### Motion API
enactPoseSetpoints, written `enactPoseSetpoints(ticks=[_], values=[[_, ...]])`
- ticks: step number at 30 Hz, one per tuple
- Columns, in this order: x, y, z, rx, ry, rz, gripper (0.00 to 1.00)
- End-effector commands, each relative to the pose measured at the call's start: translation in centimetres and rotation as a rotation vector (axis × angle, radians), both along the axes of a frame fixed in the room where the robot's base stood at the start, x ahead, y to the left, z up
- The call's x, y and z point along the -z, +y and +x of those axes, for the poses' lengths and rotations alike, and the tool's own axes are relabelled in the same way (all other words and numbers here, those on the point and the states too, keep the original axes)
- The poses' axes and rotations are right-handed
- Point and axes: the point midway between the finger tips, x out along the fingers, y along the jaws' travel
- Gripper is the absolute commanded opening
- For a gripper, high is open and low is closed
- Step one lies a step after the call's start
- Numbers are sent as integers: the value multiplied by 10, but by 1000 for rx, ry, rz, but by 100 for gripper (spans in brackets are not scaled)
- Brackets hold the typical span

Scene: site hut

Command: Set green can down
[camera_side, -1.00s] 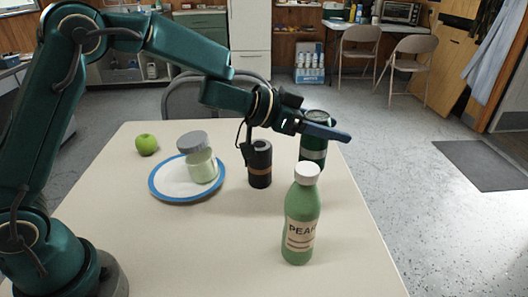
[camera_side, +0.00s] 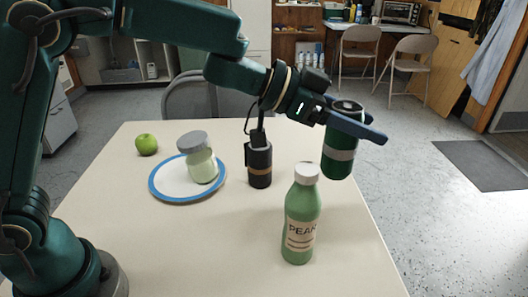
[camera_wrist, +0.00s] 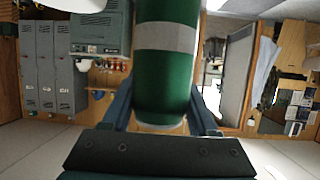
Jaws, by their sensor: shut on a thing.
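The green can (camera_side: 340,160), dark green with a grey band, is held upright between the fingers of my gripper (camera_side: 357,124) in the side view. The fingers close around its upper part, and its lower part hangs below them near the table's right edge. Its base looks clear of the tabletop, but the height is hard to tell. In the wrist view the can (camera_wrist: 166,65) fills the middle, with a finger of my gripper (camera_wrist: 163,112) on each side.
The table (camera_side: 225,245) has bare room at the front left. A green PEAR bottle (camera_side: 301,220) stands near the can. A black can with a brown band (camera_side: 260,165), a blue-rimmed plate (camera_side: 165,190) bearing a grey-lidded jar (camera_side: 203,166), and a green apple (camera_side: 146,144) stand further left.

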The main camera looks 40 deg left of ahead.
Motion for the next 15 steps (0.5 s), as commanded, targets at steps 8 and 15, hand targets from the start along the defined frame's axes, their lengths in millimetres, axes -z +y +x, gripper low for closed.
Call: enactPoseSetpoints(ticks=[8, 15], values=[[0, -80, -72, 285, 1, -1, 0], [-1, -115, -117, 441, -2, -5, 0]])
